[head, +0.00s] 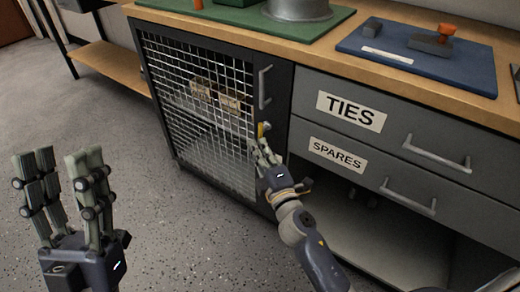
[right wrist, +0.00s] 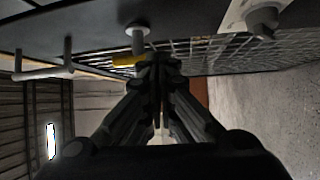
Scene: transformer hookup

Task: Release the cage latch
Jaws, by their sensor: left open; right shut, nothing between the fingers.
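The cage (head: 190,105) is a dark-framed cabinet door of wire mesh, closed, under the left part of the bench. Its latch (head: 261,129) is a small yellow piece on the door's right frame, below a grey bar handle (head: 265,87). The yellow latch also shows in the right wrist view (right wrist: 127,60), beside a grey round post. My right gripper (head: 261,143) is shut and empty, its tips close to the latch; whether they touch it I cannot tell. My left gripper (head: 62,168) is open and empty, upright over the floor at the lower left.
Two grey drawers labelled TIES (head: 350,111) and SPARES (head: 337,153) are right of the cage, with protruding handles, above an open shelf. A green mat (head: 240,15) and a blue mat (head: 465,66) lie on the wooden bench top. The floor left of the cage is clear.

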